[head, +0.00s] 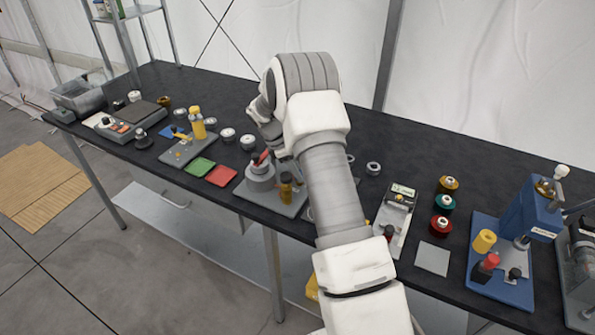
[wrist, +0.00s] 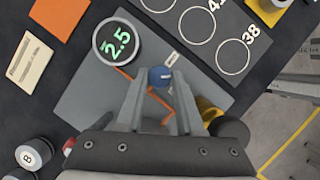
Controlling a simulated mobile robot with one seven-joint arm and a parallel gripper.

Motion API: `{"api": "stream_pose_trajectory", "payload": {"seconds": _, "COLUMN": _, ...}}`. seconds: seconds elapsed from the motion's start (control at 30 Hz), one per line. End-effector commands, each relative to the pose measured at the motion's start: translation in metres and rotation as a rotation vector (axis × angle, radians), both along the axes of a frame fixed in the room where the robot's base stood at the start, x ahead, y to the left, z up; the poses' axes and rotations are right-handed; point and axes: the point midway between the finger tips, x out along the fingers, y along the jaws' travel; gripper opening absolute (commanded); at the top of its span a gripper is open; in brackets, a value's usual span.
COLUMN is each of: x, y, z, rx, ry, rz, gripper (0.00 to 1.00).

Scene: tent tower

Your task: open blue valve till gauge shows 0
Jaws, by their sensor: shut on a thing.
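The blue valve (wrist: 161,76) is a small round blue knob on a grey plate in the wrist view. My gripper (wrist: 160,86) has one finger on each side of it and is shut on it. The fingers hide part of the valve's sides and the plate below. The round gauge (wrist: 117,44) sits just left of the valve, with a white rim and a dark face showing 2.5 in green. An orange line on the plate runs between gauge and valve. In the head view my arm hides the blue valve, and I cannot make out the fingertips.
A yellow cylinder (wrist: 207,110) stands close to the right finger. A grey board with numbered rings (wrist: 234,57) lies beyond the plate. An orange square (wrist: 60,15) and a cream card (wrist: 33,61) lie left. The dark table (head: 440,150) holds a blue press (head: 525,215) at right.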

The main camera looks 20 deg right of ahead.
Motion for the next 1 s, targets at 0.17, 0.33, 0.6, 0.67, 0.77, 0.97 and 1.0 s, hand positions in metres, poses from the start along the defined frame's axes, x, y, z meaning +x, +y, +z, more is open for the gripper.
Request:
{"api": "stream_pose_trajectory", "payload": {"seconds": 0.17, "x": 0.0024, "y": -0.0002, "z": -0.0005, "rx": 0.001, "ry": -0.003, "rz": -0.168, "gripper": 0.00}}
{"api": "stream_pose_trajectory", "payload": {"seconds": 0.33, "x": 0.0034, "y": -0.0006, "z": -0.0006, "rx": 0.000, "ry": -0.001, "rz": -0.329, "gripper": 0.00}}
{"api": "stream_pose_trajectory", "payload": {"seconds": 0.6, "x": 0.0044, "y": -0.0017, "z": -0.0006, "rx": 0.001, "ry": -0.001, "rz": -0.555, "gripper": 0.00}}
{"api": "stream_pose_trajectory", "payload": {"seconds": 0.67, "x": 0.0048, "y": -0.0023, "z": -0.0005, "rx": 0.000, "ry": -0.002, "rz": -0.597, "gripper": 0.00}}
{"api": "stream_pose_trajectory", "payload": {"seconds": 0.77, "x": 0.0048, "y": -0.0029, "z": -0.0005, "rx": 0.000, "ry": -0.001, "rz": -0.657, "gripper": 0.00}}
{"api": "stream_pose_trajectory", "payload": {"seconds": 0.97, "x": 0.0050, "y": -0.0032, "z": -0.0003, "rx": 0.000, "ry": 0.000, "rz": -0.742, "gripper": 0.00}}
{"api": "stream_pose_trajectory", "payload": {"seconds": 1.0, "x": 0.0050, "y": -0.0031, "z": -0.0002, "rx": 0.001, "ry": 0.000, "rz": -0.753, "gripper": 0.00}}
